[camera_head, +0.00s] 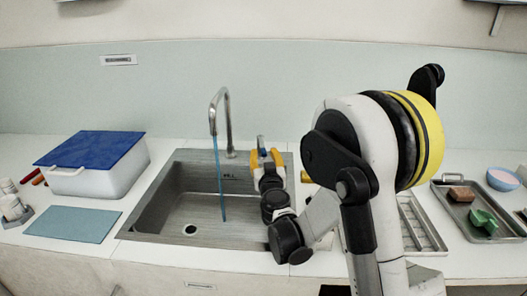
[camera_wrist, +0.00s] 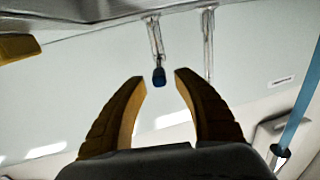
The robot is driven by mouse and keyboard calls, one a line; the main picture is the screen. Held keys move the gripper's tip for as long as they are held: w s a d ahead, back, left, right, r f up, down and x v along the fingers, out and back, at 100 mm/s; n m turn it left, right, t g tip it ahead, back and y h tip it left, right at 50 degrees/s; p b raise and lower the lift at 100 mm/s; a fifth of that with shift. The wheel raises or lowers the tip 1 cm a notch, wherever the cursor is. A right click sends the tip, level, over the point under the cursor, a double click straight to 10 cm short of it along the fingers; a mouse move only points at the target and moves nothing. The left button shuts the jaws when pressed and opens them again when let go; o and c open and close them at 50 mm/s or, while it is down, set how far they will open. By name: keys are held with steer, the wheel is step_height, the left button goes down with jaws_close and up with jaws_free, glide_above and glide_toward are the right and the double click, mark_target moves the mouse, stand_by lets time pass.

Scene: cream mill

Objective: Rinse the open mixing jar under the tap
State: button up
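The tap (camera_head: 228,125) is an arched metal spout over the steel sink (camera_head: 150,215). A blue stream (camera_head: 219,180) runs from its mouth down into the basin; it also shows at the right of the wrist view (camera_wrist: 300,95). My gripper (camera_head: 265,157) is over the right part of the sink, right of the tap, with its yellow-tipped fingers apart. In the wrist view the fingers (camera_wrist: 160,78) are open and empty. I cannot make out an open mixing jar.
A white box with a blue lid (camera_head: 95,150) and a blue mat (camera_head: 72,225) are left of the sink. A rack (camera_head: 425,235) and a metal tray (camera_head: 455,205) with a green scoop (camera_head: 484,220) and brown block (camera_head: 462,194) are right. A pink-filled bowl (camera_head: 502,180) stands beyond.

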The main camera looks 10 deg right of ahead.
steer(key=s+a, duration=0.1)
steer(key=s, duration=0.8)
steer(key=shift+s, duration=0.25)
steer(key=shift+a, duration=0.1)
